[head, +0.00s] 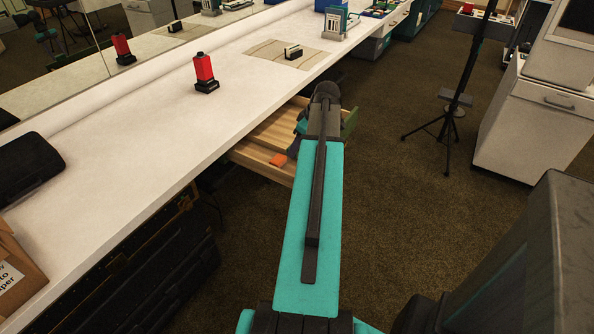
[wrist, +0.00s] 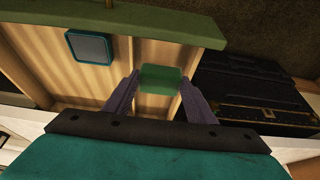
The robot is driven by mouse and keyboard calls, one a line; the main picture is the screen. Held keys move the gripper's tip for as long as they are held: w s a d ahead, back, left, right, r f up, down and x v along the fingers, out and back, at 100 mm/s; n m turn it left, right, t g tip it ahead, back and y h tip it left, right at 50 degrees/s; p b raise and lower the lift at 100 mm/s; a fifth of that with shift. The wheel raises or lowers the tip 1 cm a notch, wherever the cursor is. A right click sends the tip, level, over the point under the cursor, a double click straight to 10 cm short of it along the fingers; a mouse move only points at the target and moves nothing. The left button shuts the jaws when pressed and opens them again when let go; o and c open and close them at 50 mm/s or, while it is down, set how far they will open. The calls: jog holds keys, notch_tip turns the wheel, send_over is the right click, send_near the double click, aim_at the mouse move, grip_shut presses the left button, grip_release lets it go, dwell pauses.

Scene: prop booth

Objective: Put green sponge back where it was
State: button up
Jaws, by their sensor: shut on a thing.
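A green sponge (wrist: 161,78) is held between the fingertips of my gripper (wrist: 161,82) in the wrist view. My gripper is shut on it, over an open wooden drawer (wrist: 100,75) with a green front (wrist: 150,22). The sponge overlaps the drawer's right side in this view; I cannot tell its height above the drawer floor. In the head view the drawer (head: 275,130) is pulled out below the white counter, and my arm hides the sponge and most of my gripper.
A dark case (wrist: 245,85) sits right of the drawer.

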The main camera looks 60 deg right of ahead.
jog(key=shift+f, duration=3)
jog(key=shift+f, duration=0.1)
jog(key=shift+f+p, duration=0.35)
jog(key=shift+f, duration=1.45)
jog(key=shift+f, duration=0.15)
jog(key=o, duration=0.7)
jog(key=shift+r, duration=0.2)
jog(key=shift+b+v, duration=0.5)
jog(key=shift+v, duration=5.5)
jog(key=shift+s, duration=0.1)
